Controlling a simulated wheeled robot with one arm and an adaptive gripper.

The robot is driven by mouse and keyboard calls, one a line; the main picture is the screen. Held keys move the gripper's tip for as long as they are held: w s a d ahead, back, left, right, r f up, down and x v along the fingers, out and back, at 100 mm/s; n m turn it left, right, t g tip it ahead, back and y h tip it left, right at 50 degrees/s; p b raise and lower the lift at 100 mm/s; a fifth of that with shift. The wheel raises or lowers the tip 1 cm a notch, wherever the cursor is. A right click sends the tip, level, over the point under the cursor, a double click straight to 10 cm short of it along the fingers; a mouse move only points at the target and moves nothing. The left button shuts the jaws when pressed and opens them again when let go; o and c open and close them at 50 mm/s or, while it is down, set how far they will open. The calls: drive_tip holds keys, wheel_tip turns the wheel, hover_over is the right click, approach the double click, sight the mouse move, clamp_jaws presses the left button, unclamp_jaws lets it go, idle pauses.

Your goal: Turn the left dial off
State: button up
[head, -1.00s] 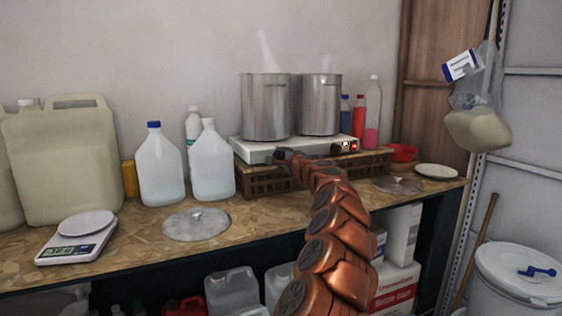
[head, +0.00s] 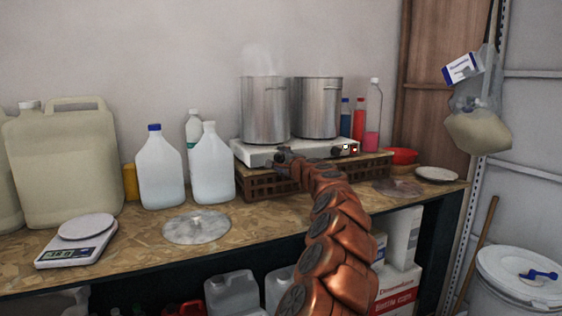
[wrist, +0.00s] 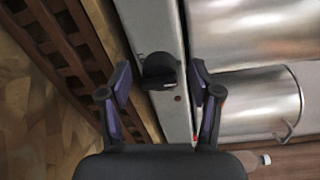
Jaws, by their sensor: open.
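The left dial (wrist: 160,72) is a dark knob on the front of the hot plate. My gripper (wrist: 160,80) is open, with one finger on each side of the dial in the wrist view. I cannot tell whether either finger touches it. A small dark red spot (wrist: 178,98) beside the dial looks unlit. In the head view my gripper (head: 284,156) is at the left front of the hot plate (head: 258,152) and hides the left dial. The right dial (head: 346,148) shows near a red light.
Two steel pots, left (head: 265,110) and right (head: 317,108), stand on the hot plate, with steam above the left. The plate rests on a brown slatted crate (head: 262,184). White jugs (head: 160,170), a lid (head: 197,227) and a scale (head: 78,245) are to the left.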

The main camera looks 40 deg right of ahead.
sight(282, 160)
drive_tip(key=shift+s, duration=0.1)
drive_tip(key=shift+s+r, duration=0.1)
drive_tip(key=shift+s, duration=0.4)
drive_tip(key=shift+v, duration=0.9)
drive_tip(key=shift+s+a, duration=0.3)
drive_tip(key=shift+s, duration=0.3)
drive_tip(key=v, duration=0.7)
drive_tip(key=shift+s+a, duration=0.25)
